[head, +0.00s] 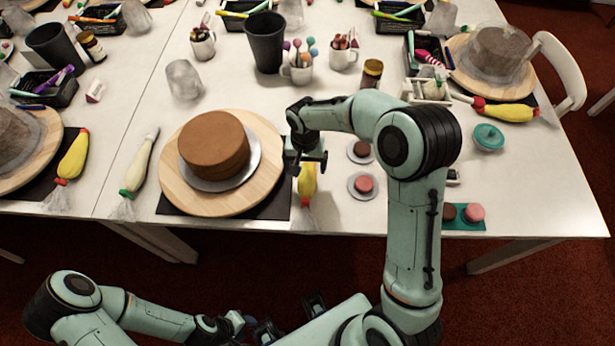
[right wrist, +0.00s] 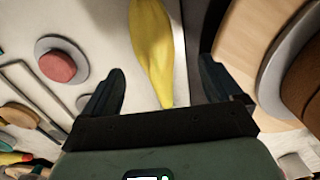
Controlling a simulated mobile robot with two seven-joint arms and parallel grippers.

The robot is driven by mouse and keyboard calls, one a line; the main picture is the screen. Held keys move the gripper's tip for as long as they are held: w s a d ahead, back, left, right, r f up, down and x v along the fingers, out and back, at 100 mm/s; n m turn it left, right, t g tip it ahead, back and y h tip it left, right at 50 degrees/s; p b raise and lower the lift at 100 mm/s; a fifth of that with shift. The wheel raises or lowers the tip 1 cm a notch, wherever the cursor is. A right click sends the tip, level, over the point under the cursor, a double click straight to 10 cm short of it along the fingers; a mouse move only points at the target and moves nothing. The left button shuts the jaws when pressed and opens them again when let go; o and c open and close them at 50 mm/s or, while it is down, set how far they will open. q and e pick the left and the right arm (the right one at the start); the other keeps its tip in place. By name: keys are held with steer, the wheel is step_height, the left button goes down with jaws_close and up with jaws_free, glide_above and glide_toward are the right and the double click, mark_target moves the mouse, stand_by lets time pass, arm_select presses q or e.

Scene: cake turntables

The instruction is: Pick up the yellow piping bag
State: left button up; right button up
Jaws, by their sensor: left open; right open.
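The yellow piping bag (head: 307,184) lies near the table's front edge, just right of the cake turntable, partly hidden by my right gripper (head: 305,160). In the right wrist view the yellow bag (right wrist: 153,45) stretches between the two open fingers of my right gripper (right wrist: 162,78), apart from both, its narrow end toward the palm. The right gripper is empty above it. My left gripper (head: 289,319) is open and empty, low in front of the table, far from the bag. Other yellow bags lie at the left (head: 73,156) and far right (head: 510,112).
A brown cake (head: 214,145) stands on the wooden turntable (head: 252,180) close beside the bag. Small plates with a pink treat (head: 363,184) and a dark treat (head: 361,149) lie right of it. A cream piping bag (head: 140,165) lies left of the turntable.

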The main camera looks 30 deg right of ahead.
mark_target(307, 174)
steer(key=f, duration=0.5)
steer(key=shift+s+d+f, duration=0.2)
steer(key=shift+d+f, duration=0.05)
steer(key=shift+f, duration=0.1)
steer(key=c, duration=0.8)
